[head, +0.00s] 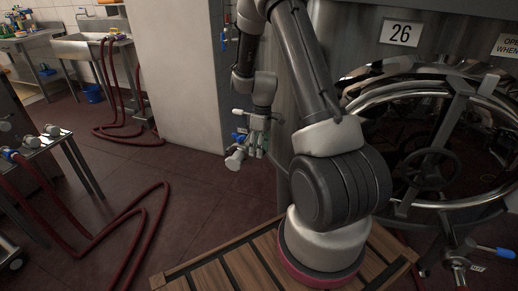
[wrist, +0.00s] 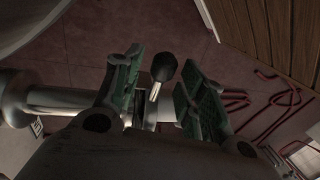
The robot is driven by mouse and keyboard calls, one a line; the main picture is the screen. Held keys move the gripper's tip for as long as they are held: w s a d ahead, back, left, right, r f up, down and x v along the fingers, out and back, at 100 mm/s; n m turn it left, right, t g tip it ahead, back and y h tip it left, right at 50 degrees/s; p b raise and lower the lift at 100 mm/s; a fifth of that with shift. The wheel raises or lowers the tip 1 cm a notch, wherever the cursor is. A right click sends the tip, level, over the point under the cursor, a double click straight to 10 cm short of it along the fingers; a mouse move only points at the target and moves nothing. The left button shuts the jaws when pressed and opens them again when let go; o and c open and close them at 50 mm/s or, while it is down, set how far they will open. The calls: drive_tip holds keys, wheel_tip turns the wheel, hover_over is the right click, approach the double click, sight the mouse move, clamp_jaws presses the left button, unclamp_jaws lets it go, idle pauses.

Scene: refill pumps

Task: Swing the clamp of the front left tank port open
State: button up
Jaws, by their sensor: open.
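My gripper (head: 257,138) is at the left of the tank, in front of the pale wall. In the wrist view my gripper (wrist: 158,90) is open, with green pads apart on both sides. A dark rounded knob (wrist: 164,66) on a short metal stem shows between the pads, without visible grip on it. A shiny metal pipe (wrist: 62,100) runs in from the left beside the left finger. In the head view a metal port fitting (head: 235,159) with a blue part lies close to my gripper. The clamp's state cannot be told; my fingers partly hide it.
The round tank door (head: 432,169) with a handwheel is at the right. Another fitting with a blue handle (head: 492,249) is at the lower right. A wooden platform (head: 225,270) lies below. Red hoses (head: 150,200) cross the floor. A side table (head: 35,143) stands at left.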

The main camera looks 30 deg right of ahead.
drive_tip(key=shift+c, duration=0.2)
clamp_jaws()
drive_tip(key=shift+a, duration=0.1)
